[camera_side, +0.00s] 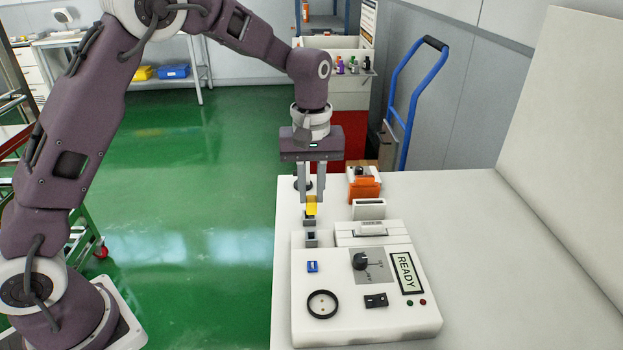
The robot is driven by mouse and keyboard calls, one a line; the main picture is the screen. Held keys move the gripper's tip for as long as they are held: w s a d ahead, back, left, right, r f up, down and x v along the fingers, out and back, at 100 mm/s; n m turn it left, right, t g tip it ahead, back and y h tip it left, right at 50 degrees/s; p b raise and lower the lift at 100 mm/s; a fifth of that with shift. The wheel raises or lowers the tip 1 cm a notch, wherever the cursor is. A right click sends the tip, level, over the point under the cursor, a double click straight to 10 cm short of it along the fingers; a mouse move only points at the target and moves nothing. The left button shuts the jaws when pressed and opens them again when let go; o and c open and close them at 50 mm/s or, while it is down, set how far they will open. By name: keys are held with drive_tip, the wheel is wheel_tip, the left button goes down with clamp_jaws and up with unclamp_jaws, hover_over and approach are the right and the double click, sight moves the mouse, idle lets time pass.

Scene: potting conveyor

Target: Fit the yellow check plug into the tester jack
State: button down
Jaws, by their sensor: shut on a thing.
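The yellow check plug (311,206) is held between the fingertips of my gripper (311,199), which points straight down. A small grey and dark piece (309,219) shows right below the yellow part; I cannot tell whether it belongs to the plug or stands behind the tester. The white tester (335,335) lies on the bench with a "READY" display. A grey block with a dark opening (311,239), which looks like the tester jack, stands at its back left. The plug appears above and behind this block, apart from it.
The tester's top carries a blue socket (312,267), a black ring (322,304), a knob (361,261) and a dark switch (376,300). An orange item (364,188) and a white block (369,209) stand behind it. The white bench (480,240) is clear to the right.

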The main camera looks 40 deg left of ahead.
sight(312, 215)
drive_tip(key=shift+f, duration=2)
drive_tip(key=shift+f, duration=1.3)
drive_tip(key=c, duration=1.2)
unclamp_jaws()
drive_tip(key=shift+c, duration=0.2)
wheel_tip(312, 215, up, 7)
